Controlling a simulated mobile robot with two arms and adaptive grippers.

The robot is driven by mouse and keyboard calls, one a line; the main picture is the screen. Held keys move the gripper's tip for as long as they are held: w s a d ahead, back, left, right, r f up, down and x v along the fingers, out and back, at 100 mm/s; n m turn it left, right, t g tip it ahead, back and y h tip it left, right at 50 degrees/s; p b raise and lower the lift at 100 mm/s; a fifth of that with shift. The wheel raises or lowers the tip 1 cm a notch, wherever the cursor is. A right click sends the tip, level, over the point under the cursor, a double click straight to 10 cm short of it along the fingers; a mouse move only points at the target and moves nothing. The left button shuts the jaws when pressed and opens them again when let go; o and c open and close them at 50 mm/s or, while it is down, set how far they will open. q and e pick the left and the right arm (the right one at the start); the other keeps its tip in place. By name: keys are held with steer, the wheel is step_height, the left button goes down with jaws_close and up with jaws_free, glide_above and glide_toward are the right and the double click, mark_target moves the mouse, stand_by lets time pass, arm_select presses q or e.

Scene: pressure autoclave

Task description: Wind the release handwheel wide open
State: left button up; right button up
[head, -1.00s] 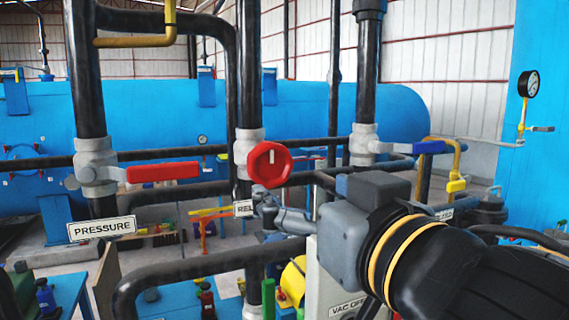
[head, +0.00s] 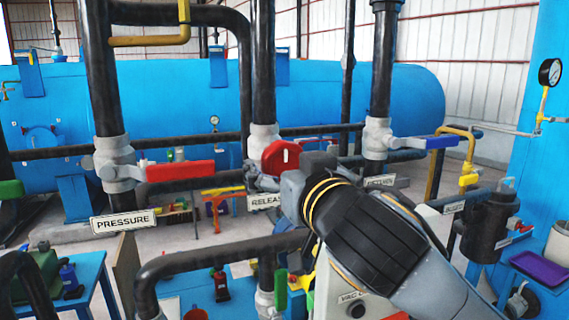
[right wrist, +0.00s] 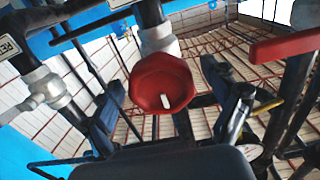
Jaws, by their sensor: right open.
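The red release handwheel (head: 277,157) sits on a grey valve body on a black pipe, above the RELEASE sign (head: 266,201). In the right wrist view the handwheel (right wrist: 160,84) faces the camera with a short white mark on its face. My right gripper (right wrist: 160,78) is open, one finger on each side of the wheel with gaps showing. In the head view my right gripper (head: 262,180) is just below and in front of the wheel, its fingers partly hidden by its own body. I cannot tell whether it touches the wheel. My left gripper is out of view.
A red lever (head: 180,171) on the PRESSURE valve is to the left. A blue lever (head: 432,142) is to the right. Black pipes (head: 225,255) cross below and around the wheel. A pressure gauge (head: 550,72) is at far right.

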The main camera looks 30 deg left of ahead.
steer(key=c, duration=1.2)
steer(key=shift+o, duration=0.2)
